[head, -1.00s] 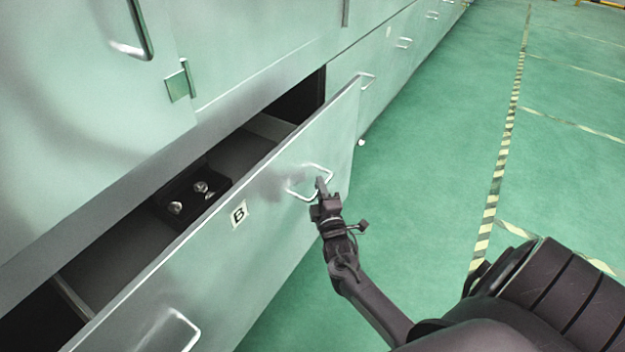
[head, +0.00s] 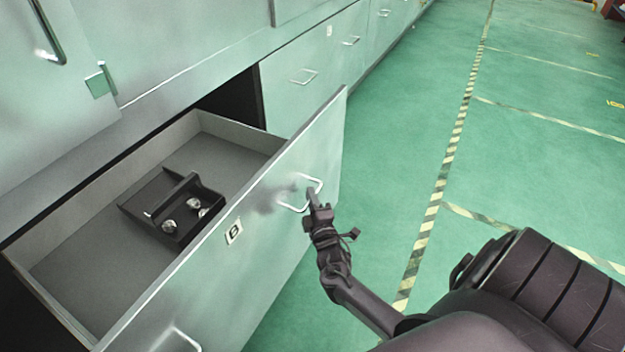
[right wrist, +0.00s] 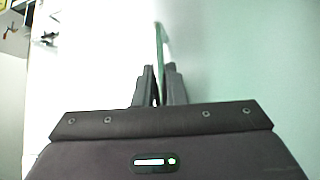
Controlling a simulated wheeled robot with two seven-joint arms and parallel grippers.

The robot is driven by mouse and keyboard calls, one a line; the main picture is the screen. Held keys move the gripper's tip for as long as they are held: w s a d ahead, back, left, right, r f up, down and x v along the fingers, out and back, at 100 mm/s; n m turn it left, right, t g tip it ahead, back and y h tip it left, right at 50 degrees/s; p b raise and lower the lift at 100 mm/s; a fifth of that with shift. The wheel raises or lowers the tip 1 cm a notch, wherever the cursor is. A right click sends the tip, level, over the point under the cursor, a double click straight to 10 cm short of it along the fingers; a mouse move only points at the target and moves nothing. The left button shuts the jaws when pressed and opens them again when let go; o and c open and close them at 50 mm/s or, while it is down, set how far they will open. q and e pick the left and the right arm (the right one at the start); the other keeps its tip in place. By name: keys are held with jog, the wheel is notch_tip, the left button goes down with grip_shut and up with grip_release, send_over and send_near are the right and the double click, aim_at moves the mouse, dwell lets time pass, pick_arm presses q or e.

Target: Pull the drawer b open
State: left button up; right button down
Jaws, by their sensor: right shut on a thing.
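Drawer b (head: 262,262) is a pale green drawer with a letter label on its front, and it stands well out of the cabinet. Its front carries a right metal handle (head: 319,181) and a left metal handle (head: 186,338). My right gripper (head: 313,198) is shut on the right handle. In the right wrist view the fingers (right wrist: 159,88) close together at the pale handle, whose grip point is partly hidden. My left gripper is not in view.
Inside the drawer lies a dark tray (head: 160,212) with a divider and several shiny metal parts. A cabinet with more closed drawers (head: 305,90) runs along the back. The green floor (head: 400,130) with striped tape lines is clear on the right.

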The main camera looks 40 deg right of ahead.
jog(key=shift+s+f, duration=0.1)
jog(key=shift+s, duration=0.1)
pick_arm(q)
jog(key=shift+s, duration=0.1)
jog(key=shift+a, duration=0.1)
pick_arm(e)
jog(key=c, duration=1.5)
grip_release()
